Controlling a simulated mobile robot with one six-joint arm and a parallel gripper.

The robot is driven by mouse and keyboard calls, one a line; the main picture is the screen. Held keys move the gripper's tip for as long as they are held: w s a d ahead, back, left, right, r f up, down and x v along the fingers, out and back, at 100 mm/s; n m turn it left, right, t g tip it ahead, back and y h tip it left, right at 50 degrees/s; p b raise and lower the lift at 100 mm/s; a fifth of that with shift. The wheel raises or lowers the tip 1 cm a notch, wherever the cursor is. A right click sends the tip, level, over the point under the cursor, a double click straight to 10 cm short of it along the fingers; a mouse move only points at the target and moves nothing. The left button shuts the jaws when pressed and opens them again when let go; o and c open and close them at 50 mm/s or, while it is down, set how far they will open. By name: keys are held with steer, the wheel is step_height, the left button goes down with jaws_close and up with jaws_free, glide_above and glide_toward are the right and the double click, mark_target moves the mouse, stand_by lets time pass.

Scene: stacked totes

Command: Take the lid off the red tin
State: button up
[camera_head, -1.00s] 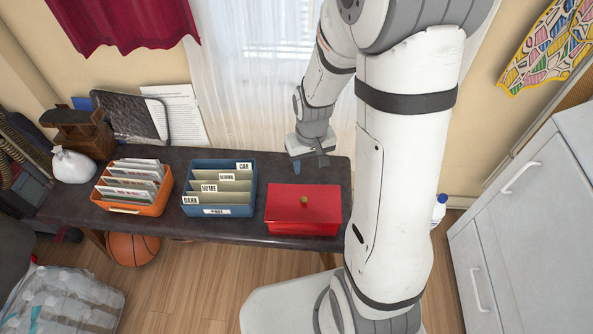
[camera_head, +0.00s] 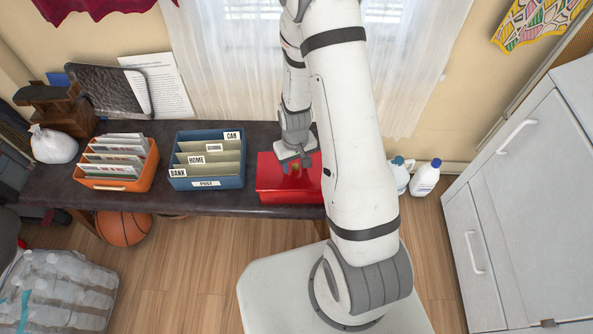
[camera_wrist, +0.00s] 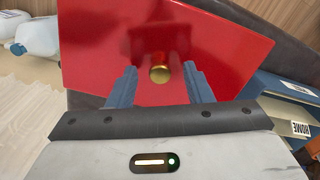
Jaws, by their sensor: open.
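The red tin (camera_head: 270,184) stands on the dark bench, and my arm hides its right side in the head view. Its flat red lid (camera_wrist: 215,45) fills the upper middle of the wrist view, with a round brass knob (camera_wrist: 159,74) at its centre. My gripper (camera_head: 296,166) is above the lid, close to the knob. In the wrist view my gripper (camera_wrist: 160,80) has its two blue-grey fingers apart, one on each side of the knob's line. The knob shows just beyond the fingertips, and nothing is held. I cannot tell the exact height above the lid.
A blue file box (camera_head: 207,184) with labelled dividers stands left of the tin. An orange box (camera_head: 116,186) of envelopes is farther left on the bench (camera_head: 50,190). White bottles (camera_head: 425,178) stand on the floor to the right, near a grey cabinet (camera_head: 510,200).

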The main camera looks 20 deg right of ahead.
steer(key=shift+f, duration=0.1)
jaws_close()
stand_by(0.4)
